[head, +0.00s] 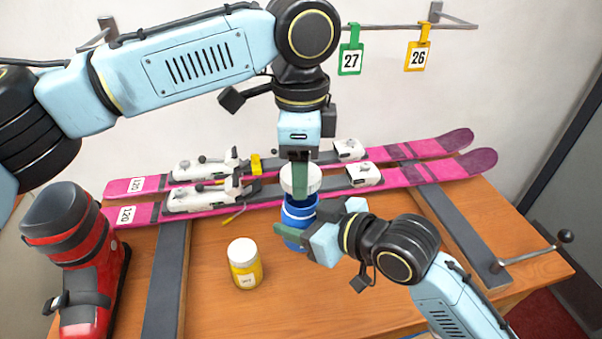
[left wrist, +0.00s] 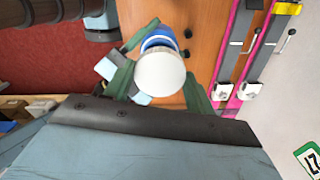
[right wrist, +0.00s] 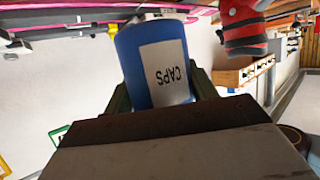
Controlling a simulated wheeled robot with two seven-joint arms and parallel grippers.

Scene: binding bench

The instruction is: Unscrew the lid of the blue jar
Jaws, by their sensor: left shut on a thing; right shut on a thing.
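The blue jar (head: 294,238) stands upright toward the middle of the bench. It also shows in the left wrist view (left wrist: 158,33), and its "CAPS" label is upside down in the right wrist view (right wrist: 160,70). My right gripper (head: 300,238) is shut on the jar's body from the right. The white lid (head: 300,181) is above the jar and also shows in the left wrist view (left wrist: 160,73). My left gripper (head: 300,178) points down and is shut on the lid. The lid appears raised off the jar's rim, with blue and a pale band showing below it.
A yellow jar (head: 245,266) with a white lid stands just left of the blue jar. Pink skis (head: 440,172) lie behind it. A red ski boot (head: 85,262) stands at the left. Number tags (head: 350,60) hang on a rail. The bench front (head: 300,310) is clear.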

